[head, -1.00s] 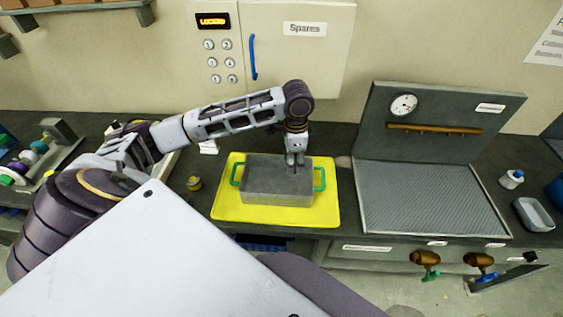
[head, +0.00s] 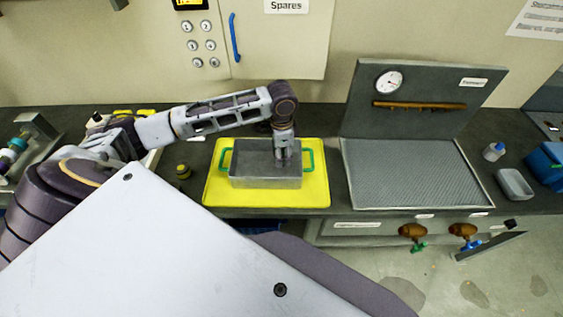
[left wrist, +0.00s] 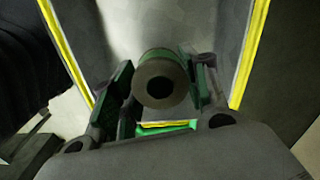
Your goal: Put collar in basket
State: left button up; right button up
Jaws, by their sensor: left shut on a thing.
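The basket (head: 265,180) is a grey rectangular metal box with green handles at both ends, on a yellow mat (head: 222,197). My left gripper (head: 283,157) points down inside the basket's outline, right of its middle. In the left wrist view the collar (left wrist: 160,67) is a short round dark piece with a central hole and a greenish side. It sits between the two fingers of my left gripper (left wrist: 160,95), which are shut on it. The collar is hidden in the head view. How far it is above the basket floor is unclear. My right gripper is not in view.
A grey panel with a gauge and a mesh tray (head: 415,175) lie to the right. A rack with colored parts (head: 18,150) is at the far left. The wall behind has a cabinet (head: 285,50).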

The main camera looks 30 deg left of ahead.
pick_arm(q)
jog(key=shift+f, duration=2.25)
jog(key=o, duration=1.1)
jog(key=shift+f, duration=0.1)
jog(key=shift+o, duration=0.2)
notch_tip(320, 180, up, 12)
jog(key=shift+r, duration=0.1)
